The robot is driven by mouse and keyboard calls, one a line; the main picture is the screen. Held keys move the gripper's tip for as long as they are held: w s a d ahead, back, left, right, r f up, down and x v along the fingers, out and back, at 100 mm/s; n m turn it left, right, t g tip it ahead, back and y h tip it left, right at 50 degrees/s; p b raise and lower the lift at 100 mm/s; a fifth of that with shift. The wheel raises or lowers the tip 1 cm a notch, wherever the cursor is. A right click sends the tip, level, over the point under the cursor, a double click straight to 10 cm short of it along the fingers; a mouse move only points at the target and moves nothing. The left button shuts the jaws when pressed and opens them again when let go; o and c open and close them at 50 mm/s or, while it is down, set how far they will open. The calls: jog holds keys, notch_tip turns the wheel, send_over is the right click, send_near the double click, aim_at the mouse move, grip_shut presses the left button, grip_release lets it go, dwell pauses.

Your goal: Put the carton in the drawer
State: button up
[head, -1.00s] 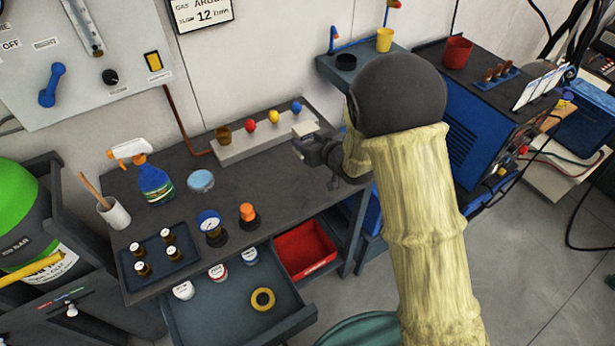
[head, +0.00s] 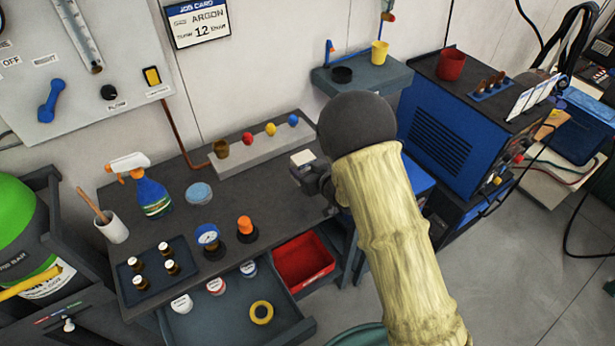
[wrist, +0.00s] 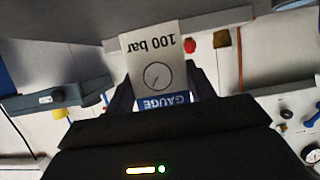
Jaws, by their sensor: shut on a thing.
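The carton (wrist: 157,65) is a small white box marked "GAUGE" and "100 bar" with a dial drawing. My gripper (head: 312,178) is shut on it; in the wrist view the fingers (wrist: 160,90) sit on both sides of it. In the head view the carton (head: 303,158) shows as a small pale top over the right part of the bench, and my arm hides some of the gripper. The drawer (head: 222,322) stands open below the bench front, to the left of and below my gripper. It holds white-lidded jars and a yellow tape ring along with free floor.
The dark bench (head: 185,223) carries a spray bottle (head: 150,190), a dial gauge (head: 208,238), an orange-topped item (head: 245,228) and a tray of small bottles (head: 130,290). A grey ledge (head: 270,148) with coloured knobs runs behind. A red bin (head: 303,262) sits right of the drawer.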

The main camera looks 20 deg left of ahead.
jog(key=shift+f, duration=1.9)
jog(key=shift+f, duration=0.15)
jog(key=o, duration=1.1)
jog(key=shift+c, duration=0.2)
jog(key=b+v, duration=0.1)
jog(key=v, duration=1.1)
jog(key=shift+r+b, duration=0.2)
jog(key=shift+b, duration=0.1)
jog(key=shift+w+d, duration=0.1)
